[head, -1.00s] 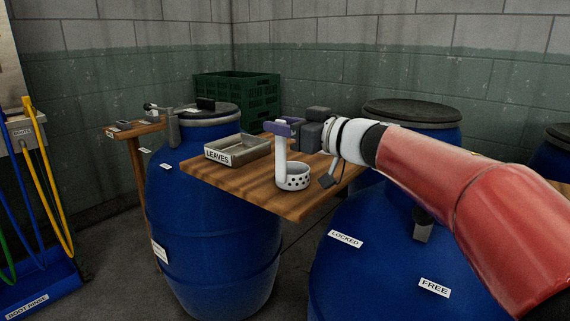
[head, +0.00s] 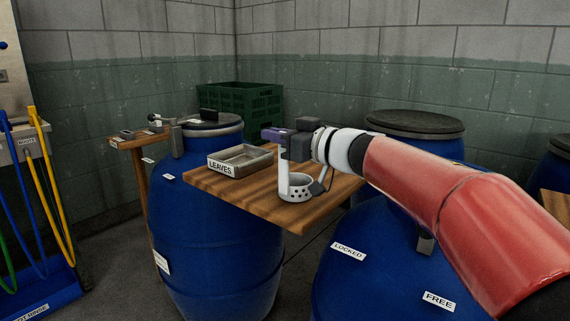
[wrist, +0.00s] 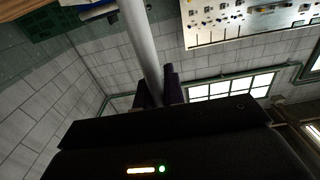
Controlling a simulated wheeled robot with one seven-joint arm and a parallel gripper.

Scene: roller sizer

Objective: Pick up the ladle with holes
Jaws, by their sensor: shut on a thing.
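The ladle with holes is white, with a perforated cup (head: 298,189) and a straight upright handle (head: 283,168). It stands near the front of the wooden board. My gripper (head: 276,134) reaches in from the right, and its purple fingers are shut on the upper part of the handle. In the wrist view the pale handle (wrist: 138,35) runs between the dark fingertips (wrist: 157,88). The cup is at the board's surface; I cannot tell whether it touches the wood or is just clear of it. The handle's top is hidden behind the gripper.
A metal tray labelled LEAVES (head: 222,168) sits left of the ladle on the wooden board (head: 240,194). Blue barrels (head: 212,250) stand below and around. A green crate (head: 262,104) is behind. The air above the board is open.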

